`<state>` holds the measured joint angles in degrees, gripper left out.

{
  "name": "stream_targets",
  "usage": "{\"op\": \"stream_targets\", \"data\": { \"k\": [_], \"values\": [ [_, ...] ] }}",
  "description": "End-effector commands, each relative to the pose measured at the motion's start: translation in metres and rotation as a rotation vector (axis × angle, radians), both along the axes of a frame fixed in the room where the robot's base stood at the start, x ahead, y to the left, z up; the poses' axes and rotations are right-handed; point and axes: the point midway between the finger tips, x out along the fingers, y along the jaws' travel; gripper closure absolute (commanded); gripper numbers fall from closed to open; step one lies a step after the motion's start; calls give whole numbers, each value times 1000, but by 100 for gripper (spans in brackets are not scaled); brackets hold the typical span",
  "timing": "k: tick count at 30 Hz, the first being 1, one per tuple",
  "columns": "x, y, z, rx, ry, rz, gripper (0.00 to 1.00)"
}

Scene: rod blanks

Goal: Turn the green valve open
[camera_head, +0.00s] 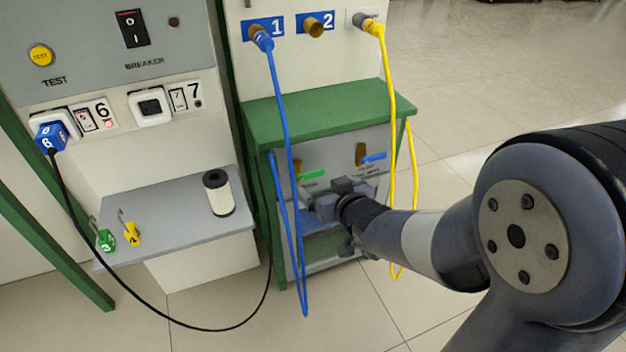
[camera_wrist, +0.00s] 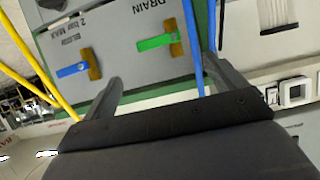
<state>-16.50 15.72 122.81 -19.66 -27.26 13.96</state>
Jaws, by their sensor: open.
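The green valve handle (camera_head: 312,174) is on the grey panel under the green-topped stand, lying roughly level and pointing right from its brass body. In the wrist view, turned upside down, the green handle (camera_wrist: 157,42) sticks out left from the brass body (camera_wrist: 177,38), by the word DRAIN. My gripper (camera_head: 333,200) is in front of the panel, just below and right of the green handle, and partly covers the panel. In the wrist view my gripper (camera_wrist: 166,70) is open and empty, its fingers apart, with the green handle beyond the gap and not touched.
A blue valve handle (camera_head: 375,157) sits to the right on the same panel. A blue cable (camera_head: 284,130) hangs close to the left of my gripper, near one finger in the wrist view. A yellow cable (camera_head: 390,90) hangs to the right. The green stand top (camera_head: 315,108) overhangs the panel.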

Motion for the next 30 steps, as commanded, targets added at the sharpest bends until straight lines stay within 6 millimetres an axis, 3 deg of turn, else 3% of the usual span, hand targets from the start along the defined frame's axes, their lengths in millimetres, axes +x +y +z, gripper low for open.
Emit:
{"op": "stream_targets", "data": {
  "k": [15,28,30],
  "values": [
    [70,34,-34,-1,2,-1,9],
    [78,38,-36,-2,1,-2,9],
    [78,38,-36,-2,1,-2,15]
  ]
}}
